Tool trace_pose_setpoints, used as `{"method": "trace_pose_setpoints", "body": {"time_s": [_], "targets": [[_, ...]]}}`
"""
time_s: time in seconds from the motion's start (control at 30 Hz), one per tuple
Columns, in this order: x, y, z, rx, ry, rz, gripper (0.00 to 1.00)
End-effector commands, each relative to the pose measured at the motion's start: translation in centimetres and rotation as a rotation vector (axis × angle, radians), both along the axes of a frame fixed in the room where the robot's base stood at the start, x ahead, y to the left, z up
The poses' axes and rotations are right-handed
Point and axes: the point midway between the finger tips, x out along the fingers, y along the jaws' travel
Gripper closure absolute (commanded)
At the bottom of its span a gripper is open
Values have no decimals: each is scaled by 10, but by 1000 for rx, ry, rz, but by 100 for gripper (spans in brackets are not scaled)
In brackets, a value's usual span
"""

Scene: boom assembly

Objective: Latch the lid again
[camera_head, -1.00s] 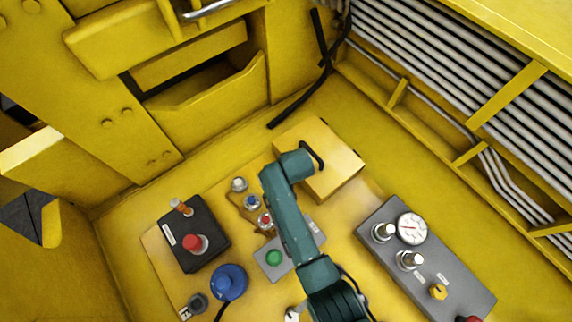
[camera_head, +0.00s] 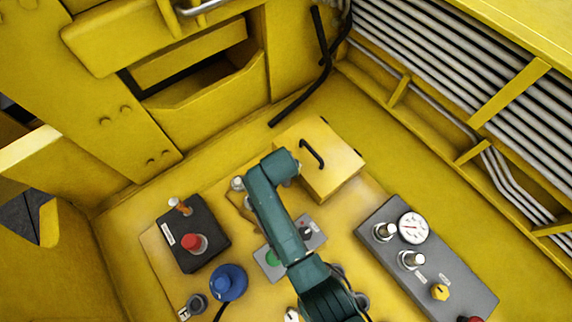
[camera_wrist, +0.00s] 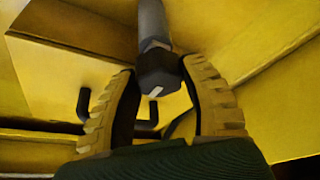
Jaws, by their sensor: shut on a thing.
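A yellow box with a closed lid (camera_head: 325,165) sits on the panel in the head view, with a black handle (camera_head: 312,153) on top. In the wrist view a black bent handle (camera_wrist: 85,105) shows beyond the left finger, against yellow surfaces. My gripper (camera_wrist: 160,68) is shut on a dark knob with a white mark (camera_wrist: 158,72), which sits at the end of a grey rod (camera_wrist: 152,22). In the head view my arm's end is just left of the box and hides my fingers and the knob. No latch can be made out clearly.
A black box with a red button (camera_head: 195,243) and a blue round plug (camera_head: 228,282) lie left of my arm. A grey panel with a gauge (camera_head: 411,227) lies to the right. A green button (camera_head: 272,258) is beside my arm. Yellow walls enclose the space.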

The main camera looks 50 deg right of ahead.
Motion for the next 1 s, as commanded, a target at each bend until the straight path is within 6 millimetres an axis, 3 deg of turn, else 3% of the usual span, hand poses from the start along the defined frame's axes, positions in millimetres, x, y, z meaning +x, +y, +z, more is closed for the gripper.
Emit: {"method": "trace_pose_setpoints", "body": {"time_s": [0.23, 0.27, 0.4, 0.73, 0.87, 1.0], "targets": [[-2, 1, -5, 5, 6, 0, 90], [-2, 1, -5, 5, 6, 0, 49], [-2, 1, -3, 3, 4, 1, 26], [-1, 2, 3, 1, 1, 1, 26], [-5, 8, 23, -1, -3, 3, 26], [-13, 20, 55, -1, -3, 3, 26]]}}
